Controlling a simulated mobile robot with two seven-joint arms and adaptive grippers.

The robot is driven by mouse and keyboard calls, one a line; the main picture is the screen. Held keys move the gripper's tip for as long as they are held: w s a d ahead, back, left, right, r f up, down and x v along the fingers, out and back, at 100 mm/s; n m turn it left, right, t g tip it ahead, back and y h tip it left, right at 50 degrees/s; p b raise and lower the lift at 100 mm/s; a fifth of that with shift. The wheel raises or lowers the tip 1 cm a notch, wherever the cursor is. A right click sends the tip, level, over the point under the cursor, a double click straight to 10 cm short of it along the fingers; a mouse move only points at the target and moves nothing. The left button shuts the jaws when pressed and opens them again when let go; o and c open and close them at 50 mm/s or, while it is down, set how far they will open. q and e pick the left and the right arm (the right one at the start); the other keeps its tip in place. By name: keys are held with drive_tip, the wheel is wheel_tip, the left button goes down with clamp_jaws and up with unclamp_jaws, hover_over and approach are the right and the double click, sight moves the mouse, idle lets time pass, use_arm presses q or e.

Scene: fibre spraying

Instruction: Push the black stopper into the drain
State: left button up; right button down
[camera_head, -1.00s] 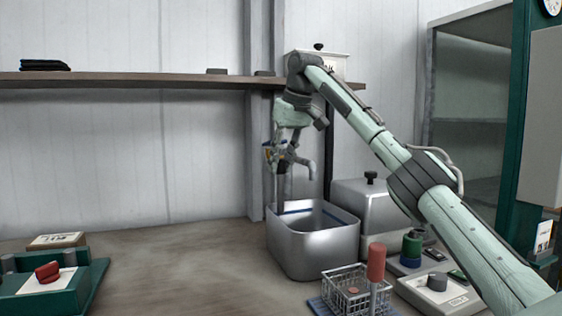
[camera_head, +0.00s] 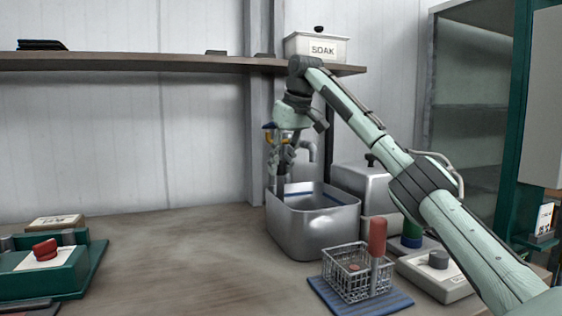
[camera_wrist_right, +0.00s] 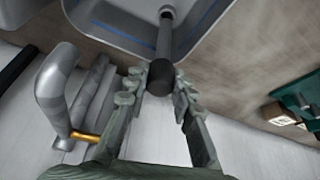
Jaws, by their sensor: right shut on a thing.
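The metal sink (camera_head: 325,235) stands at the back of the counter. My right gripper (camera_head: 283,166) is above its left back corner, pointing down. In the right wrist view the gripper (camera_wrist_right: 160,88) is shut on the black end of the stopper (camera_wrist_right: 160,78). A grey rod runs from that end down into the sink (camera_wrist_right: 110,22) to a dark round foot at its floor. The drain itself cannot be made out; I cannot tell whether the foot is in it. In the head view the sink wall hides the rod's lower end. My left gripper is not in view.
The tap (camera_wrist_right: 55,85) is close beside the gripper. A shelf (camera_head: 150,62) with a SOAK box (camera_head: 318,47) runs behind. A wire basket (camera_head: 348,283) and a lidded metal box (camera_head: 360,184) stand near the sink.

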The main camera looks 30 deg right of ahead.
sight(280, 188)
drive_tip(key=shift+p, duration=0.55)
idle(1.1)
drive_tip(key=shift+p, duration=0.7)
idle(0.5)
drive_tip(key=shift+f, duration=1)
drive_tip(key=shift+f+b, duration=0.35)
drive_tip(key=shift+f, duration=0.15)
drive_tip(key=c, duration=1.2)
unclamp_jaws()
